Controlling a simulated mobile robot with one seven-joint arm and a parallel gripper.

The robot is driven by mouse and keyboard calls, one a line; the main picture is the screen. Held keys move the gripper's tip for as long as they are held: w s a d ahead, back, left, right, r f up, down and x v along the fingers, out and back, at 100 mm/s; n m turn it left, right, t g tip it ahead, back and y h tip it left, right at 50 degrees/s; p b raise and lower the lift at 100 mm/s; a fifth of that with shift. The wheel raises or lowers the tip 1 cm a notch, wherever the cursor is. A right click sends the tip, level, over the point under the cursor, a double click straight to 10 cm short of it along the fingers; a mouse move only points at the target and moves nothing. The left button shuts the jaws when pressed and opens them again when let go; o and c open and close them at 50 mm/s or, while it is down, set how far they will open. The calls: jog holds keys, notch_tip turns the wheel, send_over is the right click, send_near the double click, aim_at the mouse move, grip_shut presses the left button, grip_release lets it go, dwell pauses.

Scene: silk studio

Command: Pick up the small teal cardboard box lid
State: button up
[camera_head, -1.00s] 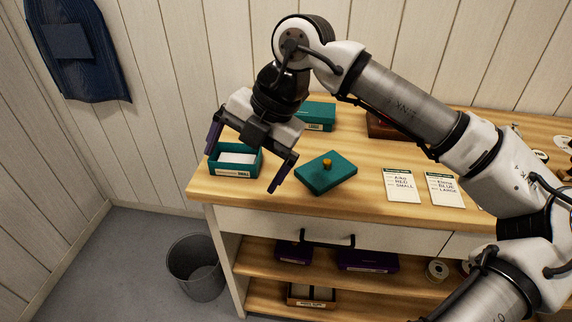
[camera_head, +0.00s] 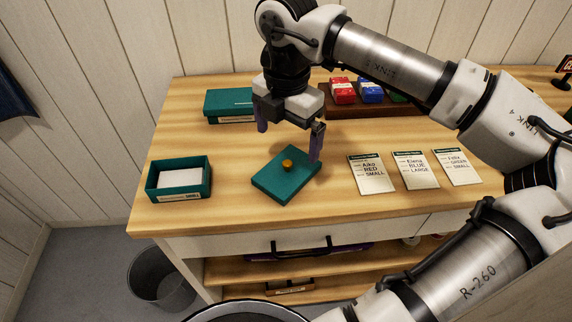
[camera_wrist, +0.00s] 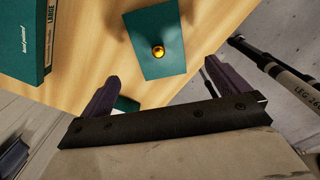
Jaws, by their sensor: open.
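The small teal cardboard box lid (camera_head: 286,176) lies flat on the wooden tabletop, with a gold knob (camera_head: 287,163) on top. It also shows in the wrist view (camera_wrist: 153,38), ahead of the fingers. The matching open teal box (camera_head: 180,195) stands to its left with white lining inside. My gripper (camera_head: 288,142) is open and empty, with purple fingers pointing down, above and just behind the lid. In the head view its right finger overlaps the lid's far right corner; I cannot tell whether they touch. In the wrist view my gripper (camera_wrist: 158,85) has its fingers wide apart.
A larger teal box (camera_head: 229,105) stands behind on the left; it is labelled LARGE in the wrist view (camera_wrist: 22,45). Order cards (camera_head: 371,174) lie to the right. A wooden tray (camera_head: 365,110) with coloured packs stands at the back. A bin (camera_head: 160,277) is on the floor.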

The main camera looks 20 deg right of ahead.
aim_at(287, 162)
notch_tip(287, 162, down, 4)
jog(key=shift+r, duration=0.1)
jog(key=shift+w+d+f+p, duration=0.1)
jog(key=shift+f+p, duration=0.5)
jog(key=shift+f, duration=0.75)
jog(key=shift+w+f+p, duration=0.1)
jog(key=shift+f+p, duration=0.45)
jog(key=shift+f, duration=0.75)
jog(key=shift+c, duration=0.3)
